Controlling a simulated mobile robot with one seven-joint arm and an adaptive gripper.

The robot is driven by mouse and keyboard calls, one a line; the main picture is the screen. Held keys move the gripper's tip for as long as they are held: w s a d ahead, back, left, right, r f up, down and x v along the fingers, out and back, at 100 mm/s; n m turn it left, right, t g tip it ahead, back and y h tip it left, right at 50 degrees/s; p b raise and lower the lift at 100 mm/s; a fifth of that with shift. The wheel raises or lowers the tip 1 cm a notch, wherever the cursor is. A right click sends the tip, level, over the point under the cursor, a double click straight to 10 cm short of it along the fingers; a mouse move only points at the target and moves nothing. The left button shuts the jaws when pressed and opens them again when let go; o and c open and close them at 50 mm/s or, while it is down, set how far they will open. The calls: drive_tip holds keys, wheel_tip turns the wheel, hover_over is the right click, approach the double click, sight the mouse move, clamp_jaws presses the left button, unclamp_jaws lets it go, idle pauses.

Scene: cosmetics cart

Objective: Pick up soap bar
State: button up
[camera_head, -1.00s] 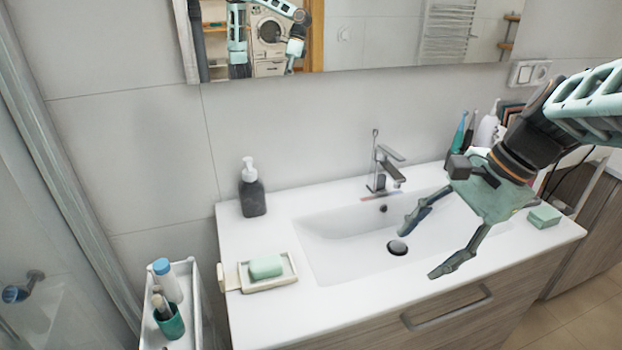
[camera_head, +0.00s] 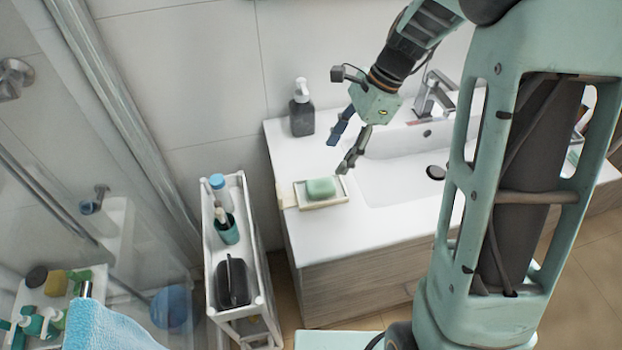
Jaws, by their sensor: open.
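The green soap bar (camera_head: 321,188) lies in a pale rectangular soap dish (camera_head: 342,201) at the left front corner of the white washbasin counter. My gripper (camera_head: 339,156) is open and empty. It hangs above the counter, up and to the right of the soap bar in the picture, with its two fingers pointing down and left. It looks apart from the soap. The exact height of the fingertips over the counter is hard to tell.
A dark soap dispenser (camera_head: 302,114) stands behind the dish. The faucet (camera_head: 432,97) and basin (camera_head: 400,178) are to the right. A narrow white cart (camera_head: 262,262) with a bottle (camera_head: 221,193), a teal cup (camera_head: 227,230) and a dark caddy (camera_head: 233,283) stands left of the counter.

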sight(322, 183)
drive_tip(key=x, duration=1)
drive_tip(key=shift+w+d+f+p, duration=0.1)
drive_tip(key=shift+d+f+p, duration=0.1)
drive_tip(key=shift+p, duration=0.2)
drive_tip(key=shift+r, duration=0.1)
drive_tip(key=shift+c, duration=0.6)
drive_tip(key=c, duration=1.2)
